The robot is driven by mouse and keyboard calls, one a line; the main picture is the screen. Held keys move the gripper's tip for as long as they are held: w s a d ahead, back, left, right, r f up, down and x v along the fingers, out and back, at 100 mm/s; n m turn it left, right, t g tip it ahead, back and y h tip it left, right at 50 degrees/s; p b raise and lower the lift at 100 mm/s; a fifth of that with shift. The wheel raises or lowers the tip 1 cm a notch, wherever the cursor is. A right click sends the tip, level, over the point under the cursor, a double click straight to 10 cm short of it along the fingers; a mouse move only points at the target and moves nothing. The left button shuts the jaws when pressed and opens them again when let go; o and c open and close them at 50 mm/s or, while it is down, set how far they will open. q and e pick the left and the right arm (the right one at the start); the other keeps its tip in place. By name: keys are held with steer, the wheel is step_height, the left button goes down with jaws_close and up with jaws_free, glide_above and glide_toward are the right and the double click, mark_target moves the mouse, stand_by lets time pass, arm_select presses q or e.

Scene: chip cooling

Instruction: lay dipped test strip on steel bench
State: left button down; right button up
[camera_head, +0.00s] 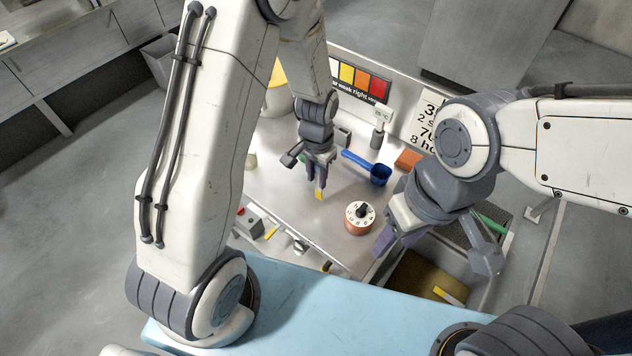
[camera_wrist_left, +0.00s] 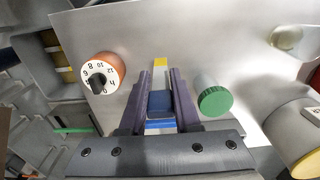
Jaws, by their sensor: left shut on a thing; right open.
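My left gripper (camera_head: 318,176) is shut on a test strip (camera_head: 319,194) over the middle of the steel bench (camera_head: 305,222). The strip has a yellow tip pointing away from the gripper. In the left wrist view the strip (camera_wrist_left: 160,66) stands out between the two dark fingers (camera_wrist_left: 160,92), with a pale part and a blue part behind the yellow tip. I cannot tell whether the tip touches the bench (camera_wrist_left: 215,30). My right gripper (camera_head: 384,240) is open at the bench's front right, beside the timer.
A copper-coloured timer (camera_head: 358,222) with a white dial stands right of the strip. A green-capped bottle (camera_wrist_left: 214,100) is close in the left wrist view. A colour chart (camera_head: 362,78) stands behind.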

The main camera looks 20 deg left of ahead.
arm_select(q)
step_height(320, 180, down, 4)
steer(key=shift+r+p, duration=0.15)
steer(key=shift+p, duration=0.15)
steer(key=shift+f, duration=0.2)
steer(key=c, duration=0.6)
jaws_free()
steer(key=shift+r, duration=0.1)
